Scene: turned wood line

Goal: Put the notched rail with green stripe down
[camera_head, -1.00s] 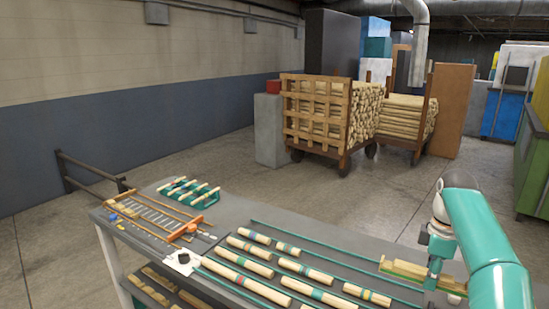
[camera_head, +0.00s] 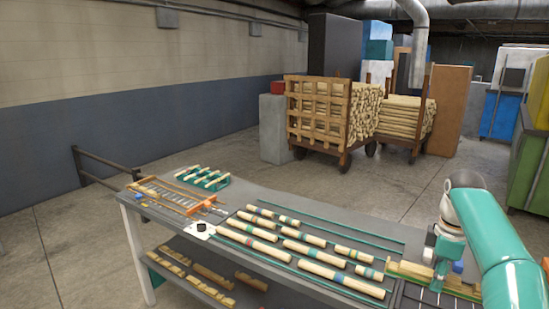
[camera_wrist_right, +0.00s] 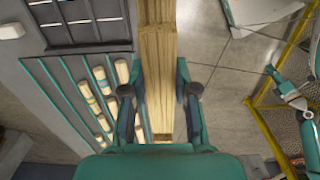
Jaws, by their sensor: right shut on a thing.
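The wooden rail (camera_head: 408,268) is at the right end of the grey table (camera_head: 216,258) in the head view. A green edge shows near its right end. My right gripper (camera_head: 438,278) is over the rail's middle and shut on it. In the right wrist view, the pale rail (camera_wrist_right: 157,62) runs from between the two fingers of the gripper (camera_wrist_right: 158,108) past the top edge. Its notches are not clear. I cannot tell whether the rail touches the tabletop. My left gripper is not in view.
Turned sticks with coloured bands (camera_head: 322,270) lie in rows on the table between green strips. An orange-ended frame (camera_head: 180,197) and a teal rack (camera_head: 203,178) stand at its far left. A dark divided tray (camera_wrist_right: 85,18) is beside the rail. Wood carts (camera_head: 332,115) stand behind.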

